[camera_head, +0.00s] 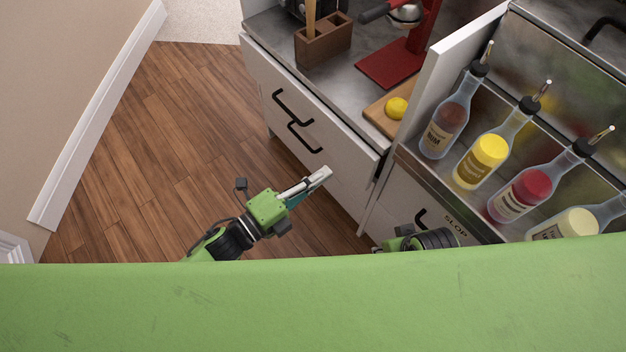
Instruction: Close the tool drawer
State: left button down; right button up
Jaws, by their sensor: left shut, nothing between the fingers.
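A white drawer front (268,78) with black bar handles (293,106) is on the counter unit, right of the wood floor. A second black handle (305,138) sits just below the first. I cannot tell from this angle how far the drawer stands out, and no drawer inside shows. My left gripper (322,174) is shut and empty, in front of the lower cabinet face, below and right of the handles. My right gripper (397,243) shows only partly at the lower middle, and its fingers are hidden.
On the counter are a brown wooden holder (323,44), a red machine (397,60) and a lemon (396,108) on a board. Several bottles (482,160) stand in a steel rack at right. Floor (165,140) at left is clear.

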aim_at(358, 149)
pick_arm(q)
jog(key=b+x, duration=0.1)
jog(key=x, duration=0.7)
jog(key=shift+w+d, duration=0.1)
jog(key=shift+d, duration=0.05)
pick_arm(e)
jog(key=v, duration=0.3)
jog(key=shift+w+d+r, duration=0.1)
jog(key=shift+r, duration=0.3)
pick_arm(q)
jog(key=b+x, duration=0.1)
jog(key=x, duration=0.3)
jog(key=shift+w+d+f, duration=0.1)
jog(key=shift+d, duration=0.1)
pick_arm(e)
jog(key=v, duration=0.3)
jog(key=shift+r, duration=0.2)
pick_arm(q)
jog(key=shift+r, duration=0.25)
